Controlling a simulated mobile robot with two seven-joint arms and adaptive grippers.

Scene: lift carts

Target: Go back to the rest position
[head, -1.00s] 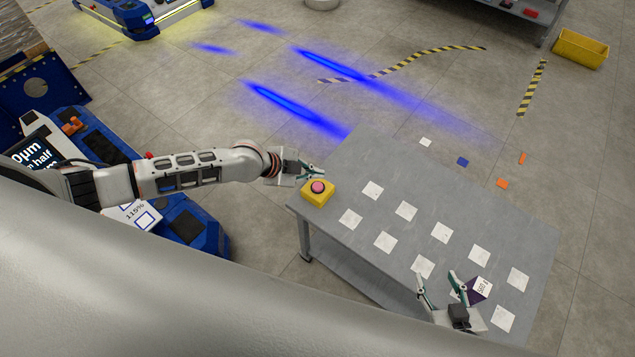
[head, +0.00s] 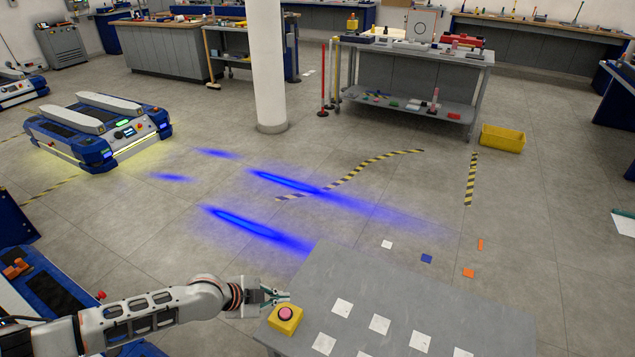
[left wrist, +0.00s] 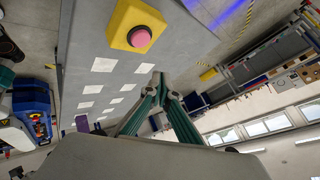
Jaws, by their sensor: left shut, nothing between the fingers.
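My left gripper (head: 276,297) is at the near left end of the grey table, just behind a yellow box with a pink-red push button (head: 285,313). In the left wrist view its fingers (left wrist: 158,84) are closed together with nothing between them, and the yellow button box (left wrist: 135,27) shows above them, apart from the fingertips. The grey table (head: 450,306) carries several white square cards (head: 379,324).
A cart (head: 98,128) stands on the floor at the left. Behind are a white pillar (head: 265,65), a shelf table (head: 410,82) and a yellow bin (head: 502,138). Small coloured tiles lie on the floor beyond the table (head: 426,258). Open floor lies between.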

